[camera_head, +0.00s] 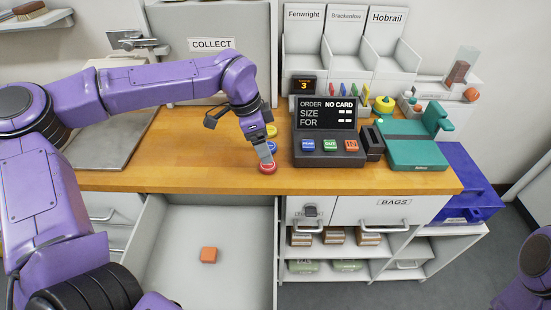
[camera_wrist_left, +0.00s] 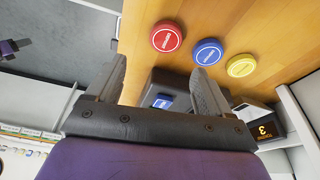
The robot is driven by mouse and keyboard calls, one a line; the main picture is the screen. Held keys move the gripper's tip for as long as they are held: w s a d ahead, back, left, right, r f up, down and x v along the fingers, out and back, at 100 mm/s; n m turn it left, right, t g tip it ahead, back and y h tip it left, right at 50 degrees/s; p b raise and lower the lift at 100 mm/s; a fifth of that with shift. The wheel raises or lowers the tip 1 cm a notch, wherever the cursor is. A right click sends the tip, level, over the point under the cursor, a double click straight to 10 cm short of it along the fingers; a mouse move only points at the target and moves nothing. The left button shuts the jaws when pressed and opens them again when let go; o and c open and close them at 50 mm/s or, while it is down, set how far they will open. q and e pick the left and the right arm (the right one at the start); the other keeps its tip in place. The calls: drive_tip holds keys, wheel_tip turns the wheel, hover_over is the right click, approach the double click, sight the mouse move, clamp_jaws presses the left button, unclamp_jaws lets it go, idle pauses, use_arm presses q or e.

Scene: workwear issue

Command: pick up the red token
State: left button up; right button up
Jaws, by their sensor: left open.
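The red token (camera_head: 267,168) is a round disc on the wooden counter near its front edge. In the left wrist view the red token (camera_wrist_left: 167,36) shows just beyond the fingertips, roughly in line with the gap between them. My left gripper (camera_head: 265,157) points down at the red token and partly covers it in the head view. In the left wrist view my left gripper (camera_wrist_left: 160,68) is open, with nothing between its fingers. I cannot tell whether a finger touches the token. My right gripper is out of view.
A blue token (camera_wrist_left: 208,51) and a yellow token (camera_wrist_left: 241,65) lie in a row beside the red one. An order terminal (camera_head: 328,145) stands close to the right.

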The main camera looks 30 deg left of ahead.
sight(268, 166)
use_arm(q)
drive_tip(key=shift+s+f, duration=0.15)
drive_tip(key=shift+f, duration=0.45)
drive_tip(key=shift+s+a+f, duration=0.15)
drive_tip(key=shift+a+f, duration=0.05)
drive_tip(key=shift+f, duration=0.15)
drive_tip(key=x, duration=0.1)
drive_tip(key=p+x, duration=0.1)
drive_tip(key=x, duration=0.1)
drive_tip(key=w+p+x, duration=0.1)
drive_tip(key=x, duration=0.1)
drive_tip(key=shift+a+f, duration=0.15)
drive_tip(key=shift+a, duration=0.2)
drive_tip(key=shift+s+d+f, duration=0.1)
drive_tip(key=shift+d, duration=0.05)
drive_tip(key=c, duration=1.1)
